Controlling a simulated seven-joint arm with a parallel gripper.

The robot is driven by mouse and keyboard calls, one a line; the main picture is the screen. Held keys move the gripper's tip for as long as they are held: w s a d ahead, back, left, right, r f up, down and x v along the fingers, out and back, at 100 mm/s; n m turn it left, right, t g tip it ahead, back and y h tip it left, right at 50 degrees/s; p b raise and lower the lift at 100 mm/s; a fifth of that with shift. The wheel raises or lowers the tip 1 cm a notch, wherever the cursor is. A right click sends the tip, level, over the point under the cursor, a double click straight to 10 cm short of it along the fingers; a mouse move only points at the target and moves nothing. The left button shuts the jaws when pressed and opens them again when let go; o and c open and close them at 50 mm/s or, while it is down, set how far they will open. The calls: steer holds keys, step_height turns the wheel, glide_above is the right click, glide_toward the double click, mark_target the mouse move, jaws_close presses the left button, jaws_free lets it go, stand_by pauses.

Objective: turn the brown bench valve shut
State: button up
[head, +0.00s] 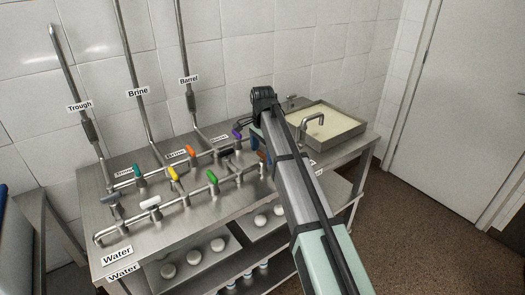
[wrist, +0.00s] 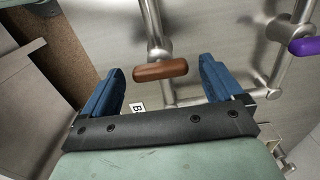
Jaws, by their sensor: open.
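The brown bench valve handle (wrist: 160,70) shows in the wrist view as a short rounded bar on a metal pipe. It lies crosswise in the picture, across the line of the pipe. My gripper (wrist: 160,66) is open, with one blue finger left of the handle and one right of it. There is a gap on both sides, and neither finger appears to touch it. In the head view my gripper (head: 257,141) is at the right part of the bench, mostly hidden by my own arm. A small brown patch shows there, but I cannot make out the handle.
A purple valve handle (head: 237,134) is close by on the left, also at the right edge of the wrist view (wrist: 304,46). Orange (head: 192,152), green (head: 212,177) and yellow (head: 173,173) handles stand further left. A sink (head: 325,128) is at the right, and wall pipes rise behind.

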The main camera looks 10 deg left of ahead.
mark_target(263, 153)
step_height(263, 153, up, 14)
stand_by(0.7)
steer(key=shift+f, duration=0.15)
